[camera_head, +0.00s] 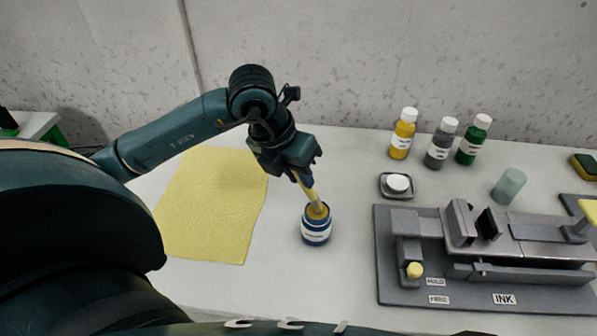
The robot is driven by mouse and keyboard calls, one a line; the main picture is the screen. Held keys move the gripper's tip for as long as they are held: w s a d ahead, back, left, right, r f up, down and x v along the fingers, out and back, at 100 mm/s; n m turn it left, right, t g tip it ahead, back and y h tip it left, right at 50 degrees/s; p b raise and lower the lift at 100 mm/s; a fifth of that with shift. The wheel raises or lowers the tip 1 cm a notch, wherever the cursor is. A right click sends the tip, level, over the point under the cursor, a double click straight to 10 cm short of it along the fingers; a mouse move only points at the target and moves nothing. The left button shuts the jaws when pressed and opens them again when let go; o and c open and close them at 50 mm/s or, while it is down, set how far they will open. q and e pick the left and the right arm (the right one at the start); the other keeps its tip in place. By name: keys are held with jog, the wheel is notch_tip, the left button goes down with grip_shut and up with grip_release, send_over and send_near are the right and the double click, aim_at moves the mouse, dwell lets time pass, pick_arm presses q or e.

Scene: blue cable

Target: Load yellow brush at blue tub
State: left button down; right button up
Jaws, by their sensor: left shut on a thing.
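My left gripper (300,170) is shut on a brush (313,193) with a pale yellow handle. The brush points down and slightly to the right. Its lower end is at the mouth of a small blue tub (316,232) with a white label, and the bristles are hidden or too small to tell apart from the tub's yellowish-brown opening. The tub stands upright on the white table (345,290). My right gripper is not in view.
A yellow sheet (210,205) lies left of the tub. A grey fixture (480,255) labelled INK stands at right. Behind it are yellow (403,134), grey (440,143) and green (473,139) bottles, a small dish (397,185) and a translucent cup (508,187).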

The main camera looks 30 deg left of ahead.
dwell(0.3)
pick_arm(q)
jog(key=shift+r+p, duration=1.2)
jog(key=shift+r, duration=0.5)
jog(key=shift+r+p, duration=0.9)
jog(key=shift+r, duration=0.4)
jog(key=shift+r+p, duration=0.3)
jog(key=shift+r, duration=0.2)
